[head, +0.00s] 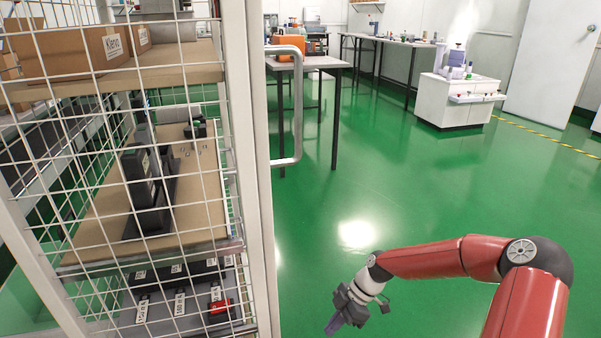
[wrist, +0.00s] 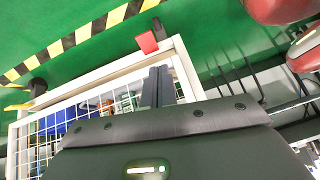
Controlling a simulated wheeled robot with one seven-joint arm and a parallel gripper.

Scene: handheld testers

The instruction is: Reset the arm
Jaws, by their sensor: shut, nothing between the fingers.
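My red arm reaches in from the lower right of the head view. My gripper (head: 333,325) is low over the green floor, to the right of the wire-mesh cage, and points down and to the left. In the wrist view the two dark fingers of my gripper (wrist: 158,72) are together with nothing between them. The gripper is apart from the cage in the head view, and its fingers overlap the cage frame in the wrist view.
The mesh cage (head: 257,150) holds shelves with boxes (head: 75,52) and dark devices (head: 148,190). A grey handle (head: 298,110) sticks out from its frame. A table (head: 318,63) and a white cabinet (head: 455,97) stand farther back. Open green floor (head: 400,180) lies between.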

